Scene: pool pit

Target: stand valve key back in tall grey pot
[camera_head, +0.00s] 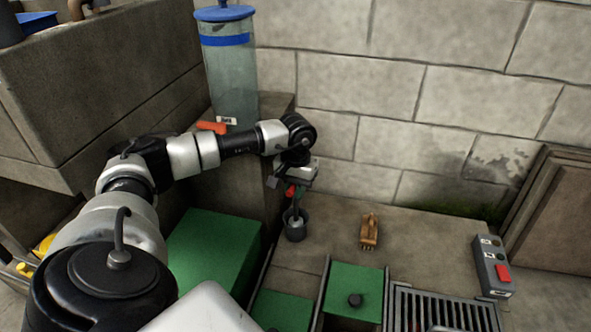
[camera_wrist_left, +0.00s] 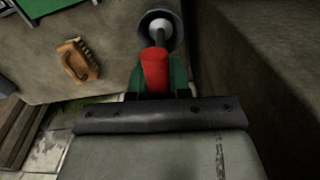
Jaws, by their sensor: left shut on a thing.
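The valve key (camera_head: 291,190) has a red grip and a thin grey shaft. My left gripper (camera_head: 298,187) is shut on it near the red grip. In the left wrist view the red end of the key (camera_wrist_left: 155,68) sits between green fingertips (camera_wrist_left: 157,82). The shaft points down at the tall grey pot (camera_head: 296,231), which stands on the stone ledge. In the left wrist view the key's far end lies within the round mouth of the pot (camera_wrist_left: 145,39). How deep it reaches is hidden. My right gripper is out of view.
A wooden brush (camera_head: 369,232) lies right of the pot. A grey switch box with a red button (camera_head: 502,273), green blocks (camera_head: 355,290) and a grate (camera_head: 440,308) are nearby. A clear cylinder with a blue lid (camera_head: 230,70) stands behind my arm. Stone walls close the back.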

